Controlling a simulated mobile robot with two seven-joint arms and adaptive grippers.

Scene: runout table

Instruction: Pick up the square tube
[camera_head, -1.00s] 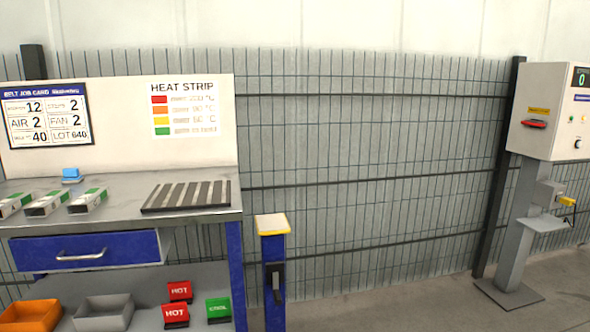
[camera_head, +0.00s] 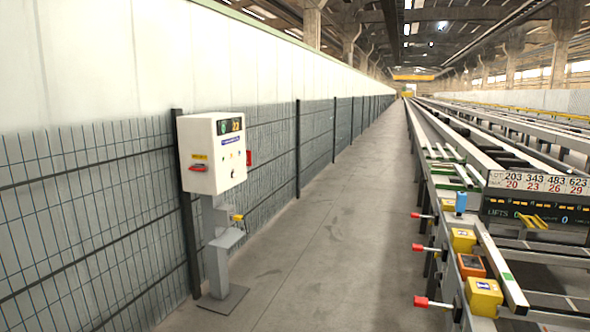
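A pale, long bar that looks like a square tube (camera_head: 503,270) with a green mark lies on the near end of the runout table (camera_head: 462,222) at the right. Its near end faces me, and I cannot tell whether it is the task's tube. Further pale and green bars (camera_head: 447,170) lie behind it on the table. Neither of my grippers is in view.
A white control box (camera_head: 212,153) on a grey post stands at left by the mesh fence (camera_head: 85,225). Yellow blocks (camera_head: 484,297), an orange box (camera_head: 471,265) and red-ended handles (camera_head: 430,302) line the table's near edge. The concrete aisle (camera_head: 330,220) between is clear.

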